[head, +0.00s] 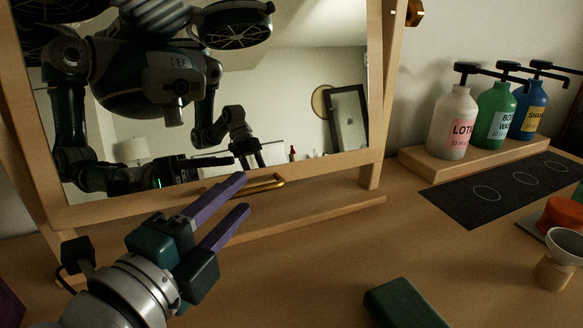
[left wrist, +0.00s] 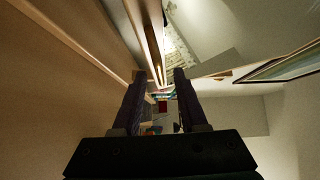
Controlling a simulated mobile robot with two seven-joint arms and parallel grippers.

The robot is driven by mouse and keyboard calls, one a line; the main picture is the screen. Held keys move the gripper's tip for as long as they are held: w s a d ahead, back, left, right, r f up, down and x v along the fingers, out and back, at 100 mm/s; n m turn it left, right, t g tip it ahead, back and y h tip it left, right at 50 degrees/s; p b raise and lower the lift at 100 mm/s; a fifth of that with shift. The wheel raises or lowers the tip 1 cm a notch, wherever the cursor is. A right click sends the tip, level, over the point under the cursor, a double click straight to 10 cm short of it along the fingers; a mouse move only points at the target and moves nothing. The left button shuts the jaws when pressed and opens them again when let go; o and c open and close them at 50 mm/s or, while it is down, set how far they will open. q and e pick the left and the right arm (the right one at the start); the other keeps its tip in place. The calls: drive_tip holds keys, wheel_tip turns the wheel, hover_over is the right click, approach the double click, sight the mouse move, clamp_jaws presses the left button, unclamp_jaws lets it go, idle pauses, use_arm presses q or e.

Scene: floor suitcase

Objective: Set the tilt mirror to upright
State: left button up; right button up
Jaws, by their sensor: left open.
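The tilt mirror (head: 285,80) stands on the table in a light wood frame and reflects my own body. It looks tilted; how far is hard to judge. A brass handle (head: 262,184) sits at the middle of its lower rail. A brass knob (head: 414,12) is at the upper right of the stand. My left gripper (head: 240,196) is open, its purple fingers pointing at the handle, close in front of the lower rail. In the left wrist view the open fingers (left wrist: 157,85) are beside the wooden frame; contact cannot be told. My right gripper is not in view.
Lotion (head: 458,122), green (head: 497,115) and blue (head: 530,108) pump bottles stand on a wooden riser (head: 450,165) at right. A dark mat (head: 485,193) with circles lies before them. A green block (head: 403,303) and a small funnel (head: 566,245) are at the front right. Table between is clear.

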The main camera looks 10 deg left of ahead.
use_arm(q)
drive_tip(key=shift+w+d+f, duration=0.1)
drive_tip(key=shift+w+d, duration=0.05)
drive_tip(key=shift+w, duration=0.55)
drive_tip(key=shift+w+d, duration=0.1)
drive_tip(key=shift+w, duration=0.55)
clamp_jaws()
idle(0.4)
